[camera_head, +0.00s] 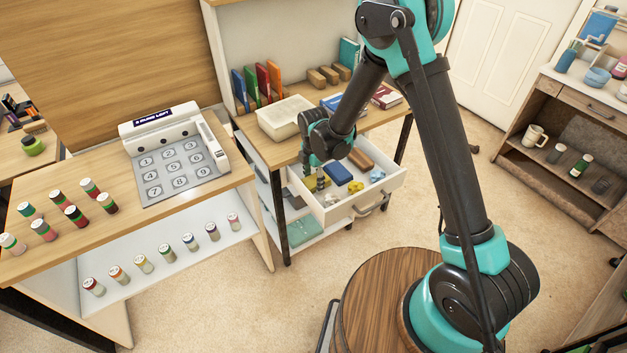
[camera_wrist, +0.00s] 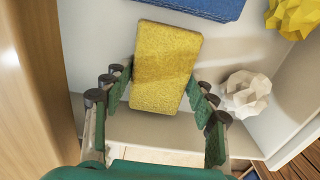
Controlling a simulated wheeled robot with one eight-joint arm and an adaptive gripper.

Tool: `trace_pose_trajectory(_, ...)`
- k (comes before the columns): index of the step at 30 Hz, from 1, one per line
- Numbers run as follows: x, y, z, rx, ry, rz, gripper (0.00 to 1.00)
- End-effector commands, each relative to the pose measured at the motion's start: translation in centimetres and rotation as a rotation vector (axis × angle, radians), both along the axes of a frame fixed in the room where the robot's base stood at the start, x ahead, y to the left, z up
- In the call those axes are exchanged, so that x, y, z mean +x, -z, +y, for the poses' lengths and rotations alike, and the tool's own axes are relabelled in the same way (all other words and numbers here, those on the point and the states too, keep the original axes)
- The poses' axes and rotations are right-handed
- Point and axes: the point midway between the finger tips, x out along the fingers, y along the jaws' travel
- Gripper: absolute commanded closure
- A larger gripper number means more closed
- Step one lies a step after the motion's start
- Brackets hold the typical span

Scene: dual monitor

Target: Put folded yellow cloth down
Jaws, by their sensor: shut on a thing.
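The folded yellow cloth (camera_wrist: 166,65) is a flat, rounded yellow block. In the wrist view it lies lengthwise between the fingers of my gripper (camera_wrist: 160,98), which is shut on its sides. In the head view my gripper (camera_head: 318,182) points down inside the left end of the open white drawer (camera_head: 385,190), where a bit of yellow shows beside the fingers. The drawer floor and wall are close under the cloth in the wrist view. I cannot tell whether the cloth touches the floor.
The drawer also holds a blue folded cloth (camera_head: 340,174), a brown block (camera_head: 361,159), and yellow (camera_wrist: 293,16) and white (camera_wrist: 246,93) crumpled pieces. A keypad box (camera_head: 172,160) stands on the left table.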

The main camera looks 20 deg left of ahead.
Motion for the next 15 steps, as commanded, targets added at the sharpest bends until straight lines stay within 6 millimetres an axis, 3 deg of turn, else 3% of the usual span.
trace_pose_trajectory(3,0.01,0.27,0.01,0.0,0.0,0.0,0.74)
trace_pose_trajectory(4,0.0,0.26,0.0,0.0,0.0,0.0,0.4)
trace_pose_trajectory(5,0.0,0.24,0.0,0.0,0.0,0.0,0.36)
trace_pose_trajectory(15,0.0,0.12,0.0,0.0,0.0,0.0,0.34)
